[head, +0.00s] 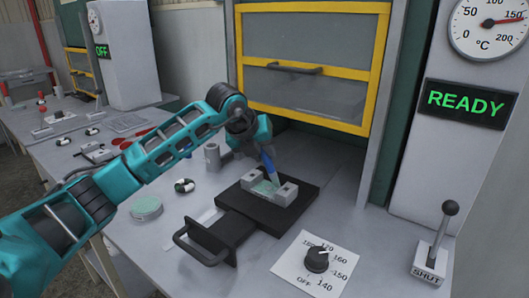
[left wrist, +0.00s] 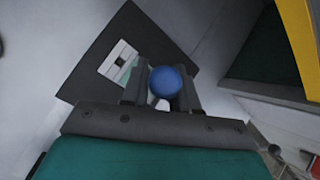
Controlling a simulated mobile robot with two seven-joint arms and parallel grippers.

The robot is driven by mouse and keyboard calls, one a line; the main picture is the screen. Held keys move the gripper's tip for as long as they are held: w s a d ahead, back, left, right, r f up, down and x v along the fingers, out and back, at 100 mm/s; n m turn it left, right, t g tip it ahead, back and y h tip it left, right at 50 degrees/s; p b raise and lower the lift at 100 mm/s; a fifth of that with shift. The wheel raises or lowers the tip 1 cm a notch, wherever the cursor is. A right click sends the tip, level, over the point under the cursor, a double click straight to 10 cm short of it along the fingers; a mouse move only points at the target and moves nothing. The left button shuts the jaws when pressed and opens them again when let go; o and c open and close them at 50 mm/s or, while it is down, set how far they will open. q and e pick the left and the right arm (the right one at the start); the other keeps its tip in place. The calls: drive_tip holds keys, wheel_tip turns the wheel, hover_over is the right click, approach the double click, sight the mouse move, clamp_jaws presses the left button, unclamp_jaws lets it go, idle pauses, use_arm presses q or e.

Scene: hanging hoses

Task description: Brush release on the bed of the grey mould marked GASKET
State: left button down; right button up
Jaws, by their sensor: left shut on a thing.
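My left gripper (head: 262,145) is shut on a blue-handled brush (head: 269,170), which points down at the grey mould. In the left wrist view the brush's round blue end (left wrist: 165,82) shows between the two dark fingers. The grey mould (head: 288,192) sits on a black plate (head: 303,207) with a raised block at each end and a pale green bed (head: 264,188) between them. The brush tip is at or just above the bed; I cannot tell if it touches. No GASKET marking is legible. The mould (left wrist: 108,63) is partly hidden behind the fingers in the left wrist view. My right gripper is not in view.
A yellow-framed press guard (head: 372,75) stands behind the plate. A round green-topped tin (head: 146,207) and a grey cup (head: 212,157) stand to the left. A temperature dial (head: 316,260), a SHUT lever (head: 436,245) and a green READY display (head: 465,104) are on the right.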

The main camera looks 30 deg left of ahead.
use_arm(q)
drive_tip(key=shift+a, duration=0.65)
drive_tip(key=shift+a, duration=0.1)
drive_tip(key=shift+w+a, duration=0.1)
drive_tip(key=shift+a, duration=0.8)
drive_tip(key=shift+d, duration=0.15)
drive_tip(key=shift+d, duration=0.9)
drive_tip(key=shift+d, duration=0.95)
